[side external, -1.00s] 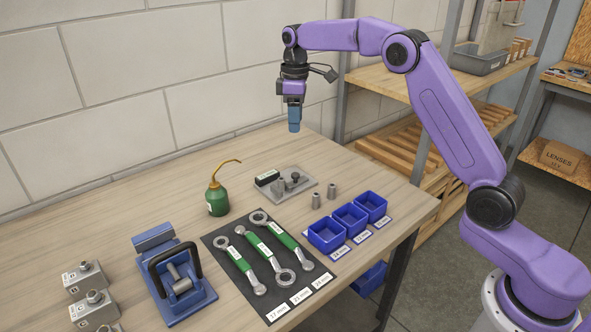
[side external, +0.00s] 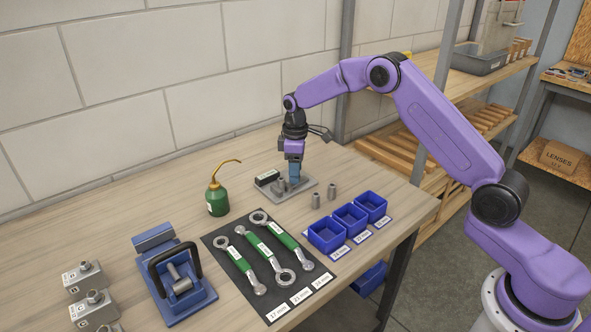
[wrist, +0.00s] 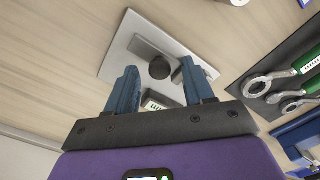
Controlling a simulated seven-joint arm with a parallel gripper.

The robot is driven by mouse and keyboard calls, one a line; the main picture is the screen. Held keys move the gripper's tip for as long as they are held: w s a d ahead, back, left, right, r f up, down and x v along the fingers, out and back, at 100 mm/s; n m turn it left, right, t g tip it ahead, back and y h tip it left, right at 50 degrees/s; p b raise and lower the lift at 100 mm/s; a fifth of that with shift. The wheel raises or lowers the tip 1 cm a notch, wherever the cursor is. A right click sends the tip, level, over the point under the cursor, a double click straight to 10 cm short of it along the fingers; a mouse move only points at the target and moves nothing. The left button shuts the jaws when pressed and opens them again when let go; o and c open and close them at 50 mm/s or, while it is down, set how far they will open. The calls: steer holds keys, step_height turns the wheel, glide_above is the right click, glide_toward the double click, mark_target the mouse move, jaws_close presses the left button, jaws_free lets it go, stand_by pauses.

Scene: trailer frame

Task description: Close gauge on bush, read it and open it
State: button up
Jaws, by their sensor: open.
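The gauge is a grey metal plate (side external: 305,191) with a black readout box (side external: 267,177) and small metal parts on top. My gripper (side external: 294,182) is down over these parts, its blue fingers pointing downward. In the wrist view, my gripper (wrist: 158,68) is open, with one finger on each side of a dark round part (wrist: 160,68) on the gauge plate (wrist: 117,58). I cannot tell whether this is the bush or a knob, or whether the fingers touch it. The readout (wrist: 155,104) is partly hidden.
Three blue bins (side external: 350,217) stand at the bench's right edge. Green-handled wrenches (side external: 265,250) lie on a black mat (side external: 225,265) in front. A green oil can (side external: 217,199) stands left of the gauge. A blue fixture (side external: 175,275) is at front left.

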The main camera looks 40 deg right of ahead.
mark_target(304, 178)
steer(key=shift+f, duration=0.2)
jaws_close()
steer(key=shift+d, duration=1.6)
steer(key=shift+c, duration=0.6)
jaws_free()
steer(key=shift+o, duration=0.6)
steer(key=shift+a, duration=0.2)
step_height(304, 178, up, 18)
steer(key=shift+f, duration=0.25)
